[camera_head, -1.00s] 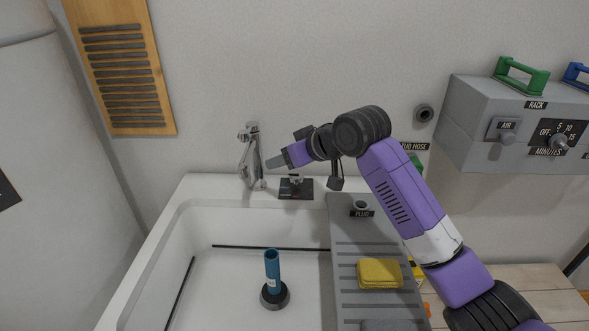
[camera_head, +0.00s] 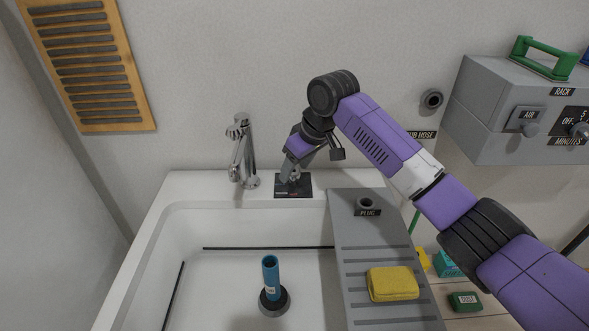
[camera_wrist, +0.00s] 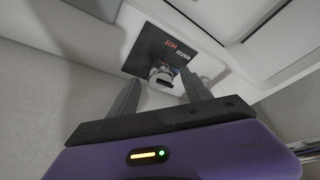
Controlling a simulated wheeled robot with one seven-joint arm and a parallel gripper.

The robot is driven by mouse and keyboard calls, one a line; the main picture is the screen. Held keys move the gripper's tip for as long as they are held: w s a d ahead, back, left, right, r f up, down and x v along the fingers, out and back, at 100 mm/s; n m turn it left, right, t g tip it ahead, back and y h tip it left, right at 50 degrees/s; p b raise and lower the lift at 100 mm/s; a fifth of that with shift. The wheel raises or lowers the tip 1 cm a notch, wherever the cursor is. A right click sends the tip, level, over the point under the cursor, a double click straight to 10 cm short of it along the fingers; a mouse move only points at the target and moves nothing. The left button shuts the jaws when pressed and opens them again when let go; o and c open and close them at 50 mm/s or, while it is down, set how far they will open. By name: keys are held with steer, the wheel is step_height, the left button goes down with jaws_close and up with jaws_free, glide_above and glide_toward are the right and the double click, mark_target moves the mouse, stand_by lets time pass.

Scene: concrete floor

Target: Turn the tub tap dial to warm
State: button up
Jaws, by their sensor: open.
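The tub tap dial (camera_head: 295,177) is a small metal knob on a dark plate (camera_head: 293,191) on the tub's back rim, right of the chrome tap (camera_head: 243,155). In the wrist view the knob (camera_wrist: 160,75) shows between my fingers, on the plate (camera_wrist: 158,48) with the words WARM and HOT in view. My gripper (camera_head: 288,172) is at the dial, pointing down at it. It is open, with one finger on each side of the knob in the wrist view (camera_wrist: 160,88). I cannot tell whether a finger touches it. The dial's setting is not clear.
The white tub (camera_head: 180,225) holds a blue tube on a dark base (camera_head: 271,280). A grey ribbed board (camera_head: 375,240) at the right carries the plug holder (camera_head: 367,205) and a yellow sponge (camera_head: 393,284). A grey control box (camera_head: 500,110) hangs on the wall at the right.

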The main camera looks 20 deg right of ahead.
steer(key=shift+w+a+f, duration=0.1)
steer(key=shift+w+f, duration=0.1)
steer(key=shift+f, duration=0.35)
jaws_close()
